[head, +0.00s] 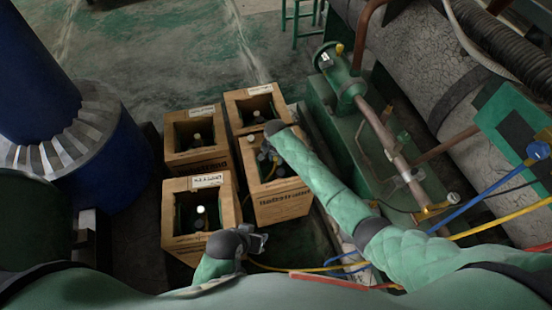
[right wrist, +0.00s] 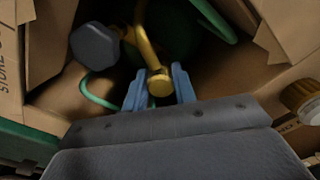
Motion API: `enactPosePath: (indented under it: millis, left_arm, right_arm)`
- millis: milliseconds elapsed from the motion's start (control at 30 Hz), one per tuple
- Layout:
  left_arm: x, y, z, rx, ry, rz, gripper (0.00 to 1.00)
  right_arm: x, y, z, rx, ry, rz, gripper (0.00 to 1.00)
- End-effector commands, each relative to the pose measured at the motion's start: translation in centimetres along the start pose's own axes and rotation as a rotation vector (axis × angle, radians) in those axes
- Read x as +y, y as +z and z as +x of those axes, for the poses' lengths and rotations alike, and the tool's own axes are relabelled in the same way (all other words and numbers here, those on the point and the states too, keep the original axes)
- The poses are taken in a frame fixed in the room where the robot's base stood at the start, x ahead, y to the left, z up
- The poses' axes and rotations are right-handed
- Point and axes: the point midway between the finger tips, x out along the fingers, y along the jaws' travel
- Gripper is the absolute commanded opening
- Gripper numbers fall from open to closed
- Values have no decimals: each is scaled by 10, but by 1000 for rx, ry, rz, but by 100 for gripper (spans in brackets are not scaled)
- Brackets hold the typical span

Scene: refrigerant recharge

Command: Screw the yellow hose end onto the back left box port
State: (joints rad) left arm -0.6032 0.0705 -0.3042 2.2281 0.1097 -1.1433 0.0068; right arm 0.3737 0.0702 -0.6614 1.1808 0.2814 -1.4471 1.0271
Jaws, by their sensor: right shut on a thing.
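The back left box (head: 180,157) is an open wooden-looking box with a white-capped port (head: 196,138) inside. My right arm reaches over the front right box (head: 283,203), and its gripper (head: 266,155) is at that box's back left part. In the right wrist view, the gripper's blue fingers (right wrist: 160,90) are shut on the yellow hose end (right wrist: 159,84). A yellow tube runs up from it, beside a grey hexagonal knob (right wrist: 95,45). My left gripper (head: 263,242) is by the front left box's right front corner; its jaws are too small to read.
The front left box (head: 175,238) and back right box (head: 238,98) complete a tight group. A yellow hose (head: 285,268) runs low in front of them. Blue drum (head: 120,150) stands left; green machinery with pipes (head: 345,85) stands right.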

Motion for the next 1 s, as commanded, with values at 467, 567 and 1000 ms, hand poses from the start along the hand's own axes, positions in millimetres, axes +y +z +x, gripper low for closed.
enactPosePath:
  millis: [467, 567, 1000]
  left_arm:
    - [1, -3, -5, 0, 0, 0, 36]
    - [2, -4, -7, 0, 0, 0, 36]
    - [2, -4, -8, 0, 0, 0, 36]
  right_arm:
    - [0, 0, -1, -1, 0, 1, 5]
    - [0, 0, -1, -1, 0, 1, 5]
    - [0, 0, 0, 0, 0, 0, 5]
